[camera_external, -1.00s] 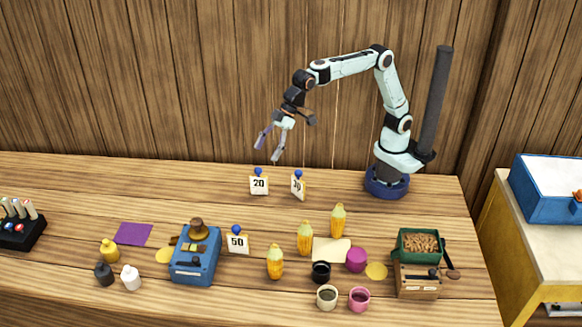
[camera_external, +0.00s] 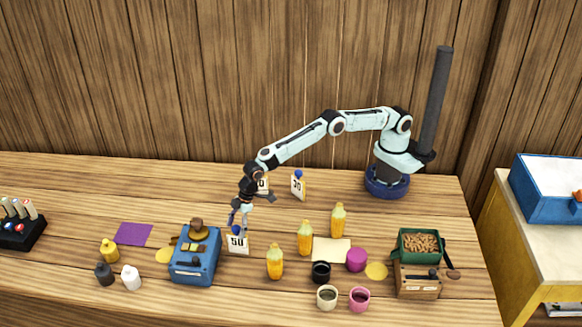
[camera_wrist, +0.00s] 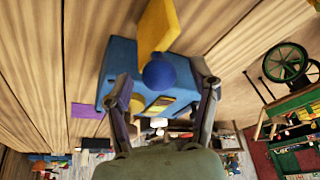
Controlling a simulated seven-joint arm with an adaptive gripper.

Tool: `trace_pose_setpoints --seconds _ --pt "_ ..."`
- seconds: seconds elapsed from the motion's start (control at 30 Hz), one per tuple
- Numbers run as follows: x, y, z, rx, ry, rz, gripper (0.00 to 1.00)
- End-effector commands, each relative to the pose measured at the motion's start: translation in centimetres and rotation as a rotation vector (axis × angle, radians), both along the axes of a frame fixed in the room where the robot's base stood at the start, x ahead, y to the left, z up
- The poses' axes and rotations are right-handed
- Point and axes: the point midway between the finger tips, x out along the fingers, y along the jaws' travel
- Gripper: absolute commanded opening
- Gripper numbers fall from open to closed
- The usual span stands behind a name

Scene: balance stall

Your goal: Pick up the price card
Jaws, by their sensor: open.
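The price card marked 50 (camera_external: 237,245) stands upright on the table, with a round blue knob (camera_external: 236,230) on top. My gripper (camera_external: 239,220) is right above this card, pointing down, with its fingers open around the knob. In the wrist view the knob (camera_wrist: 160,72) sits between the open fingers (camera_wrist: 161,84), and the yellow card (camera_wrist: 157,26) extends from it. I cannot tell whether a finger touches it. Another card marked 30 (camera_external: 298,187) stands farther back. A third card (camera_external: 263,186) is partly hidden behind my wrist.
A blue scale (camera_external: 195,262) stands close left of the 50 card. Yellow bottles (camera_external: 275,262), cups (camera_external: 327,297) and a green box (camera_external: 420,262) are to the right. Small bottles (camera_external: 131,278) and a purple mat (camera_external: 133,234) are at left. The back left table is clear.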

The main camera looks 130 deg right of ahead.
Motion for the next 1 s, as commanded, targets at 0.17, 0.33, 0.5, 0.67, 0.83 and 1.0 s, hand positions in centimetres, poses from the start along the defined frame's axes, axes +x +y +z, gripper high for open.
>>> trace_pose_setpoints --seconds 0.17,0.33,0.5,0.67,0.83,1.0 --pt "0.1 0.0 -0.1 0.000 0.000 0.000 0.60" --pt "0.1 0.0 -0.1 0.000 0.000 0.000 0.32" --pt "0.0 0.0 -0.1 0.000 0.000 0.000 0.00" --pt "0.0 0.0 -0.1 0.000 0.001 0.001 0.00" --pt "0.0 0.0 0.1 0.000 0.001 0.001 0.00" --pt "0.1 0.0 1.6 -0.001 -0.003 0.001 0.00"
